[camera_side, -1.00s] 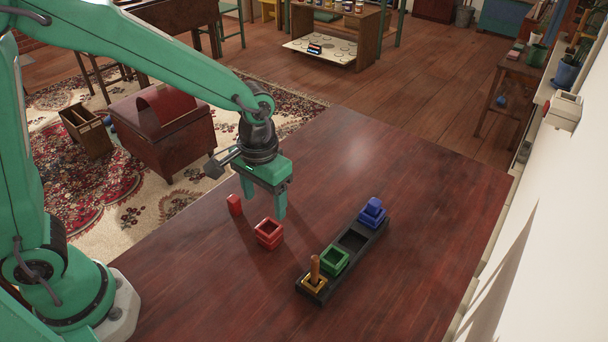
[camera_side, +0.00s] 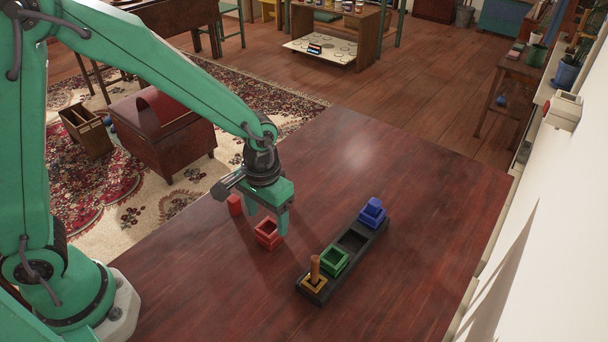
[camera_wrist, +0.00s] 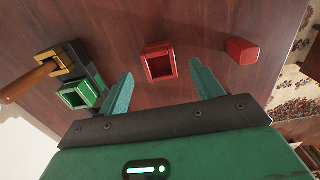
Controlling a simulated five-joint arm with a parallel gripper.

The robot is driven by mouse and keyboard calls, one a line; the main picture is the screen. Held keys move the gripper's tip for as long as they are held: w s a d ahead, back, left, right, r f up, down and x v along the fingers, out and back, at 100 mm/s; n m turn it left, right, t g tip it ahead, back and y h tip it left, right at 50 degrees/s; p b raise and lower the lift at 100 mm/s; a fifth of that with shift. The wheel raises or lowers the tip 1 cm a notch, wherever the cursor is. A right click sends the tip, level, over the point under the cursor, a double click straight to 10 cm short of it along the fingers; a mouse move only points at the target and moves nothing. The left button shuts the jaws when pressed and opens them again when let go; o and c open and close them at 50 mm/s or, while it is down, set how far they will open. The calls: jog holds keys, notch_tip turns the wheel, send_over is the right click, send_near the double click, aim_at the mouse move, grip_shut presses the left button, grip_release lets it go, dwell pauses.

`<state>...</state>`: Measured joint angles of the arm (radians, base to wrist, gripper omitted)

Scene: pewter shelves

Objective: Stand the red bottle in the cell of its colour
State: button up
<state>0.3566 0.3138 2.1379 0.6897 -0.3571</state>
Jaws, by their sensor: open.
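The red bottle (camera_side: 235,205) is a small red block near the table's left edge. It also shows in the wrist view (camera_wrist: 243,50), to the right of my fingers. A loose red cell (camera_side: 267,235), a square open frame, sits on the table apart from the rack. In the wrist view the red cell (camera_wrist: 147,66) lies between and ahead of my fingertips, and looks empty. My gripper (camera_side: 267,222) is open and empty, pointing down above or close to the red cell; I cannot tell its exact height. The red bottle stands outside the fingers.
A black rack (camera_side: 321,291) stands to the right. It bears a yellow cell (camera_side: 314,285) with an orange-brown bottle, an empty green cell (camera_side: 335,261), a bare dark slot (camera_side: 353,240) and a blue cell (camera_side: 372,218) with a blue bottle. The right side of the table is clear.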

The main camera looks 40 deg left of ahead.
aim_at(270, 234)
jog(key=shift+f, duration=1.4)
jog(key=shift+c, duration=0.4)
jog(key=c, duration=1.1)
